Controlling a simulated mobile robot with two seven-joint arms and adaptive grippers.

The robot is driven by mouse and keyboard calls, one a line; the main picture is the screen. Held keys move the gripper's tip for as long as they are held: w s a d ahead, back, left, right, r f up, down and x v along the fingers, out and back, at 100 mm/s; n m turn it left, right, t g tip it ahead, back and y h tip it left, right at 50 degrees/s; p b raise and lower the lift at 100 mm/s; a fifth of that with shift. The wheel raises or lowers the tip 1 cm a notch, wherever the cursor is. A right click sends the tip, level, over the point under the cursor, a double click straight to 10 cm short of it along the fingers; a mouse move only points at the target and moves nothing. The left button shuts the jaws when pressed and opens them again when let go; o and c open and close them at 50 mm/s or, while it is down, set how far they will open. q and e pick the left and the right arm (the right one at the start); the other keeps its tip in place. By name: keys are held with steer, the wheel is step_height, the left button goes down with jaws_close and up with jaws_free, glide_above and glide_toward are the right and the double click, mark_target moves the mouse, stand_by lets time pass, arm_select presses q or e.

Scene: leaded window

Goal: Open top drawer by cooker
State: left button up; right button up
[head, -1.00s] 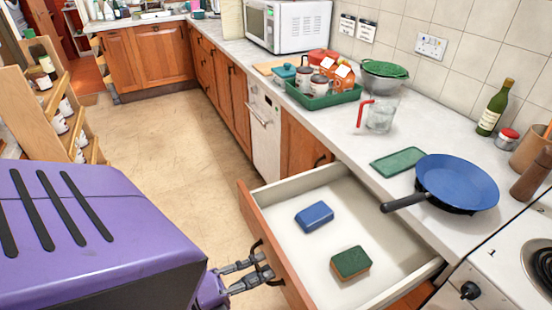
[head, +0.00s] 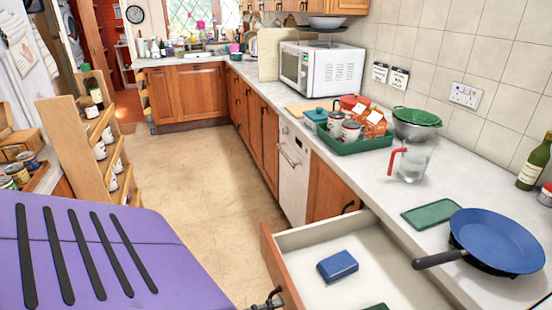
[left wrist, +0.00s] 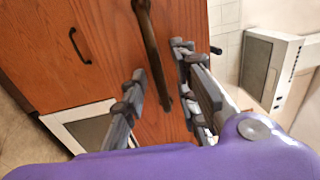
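The wooden-fronted drawer (head: 284,268) beside the cooker is pulled well out, with its pale inside showing at the bottom of the head view. A blue block (head: 337,266) lies in it, and a green-topped block (head: 376,307) is cut off by the lower edge. My left gripper (head: 266,303) is mostly cut off at the drawer's front in the head view. In the left wrist view, its fingers (left wrist: 160,100) are apart, with the dark bar handle (left wrist: 153,50) between them against the wooden front. A gap shows on either side of the handle. My right gripper is not in view.
The worktop above the drawer holds a blue frying pan (head: 495,240), a green mat (head: 432,213), a glass jug (head: 412,163) and a green tray (head: 350,144). A wooden shelf rack (head: 85,140) stands left. The tiled floor (head: 185,175) between is clear.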

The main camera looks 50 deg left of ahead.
arm_select(q)
steer(key=v, duration=1.2)
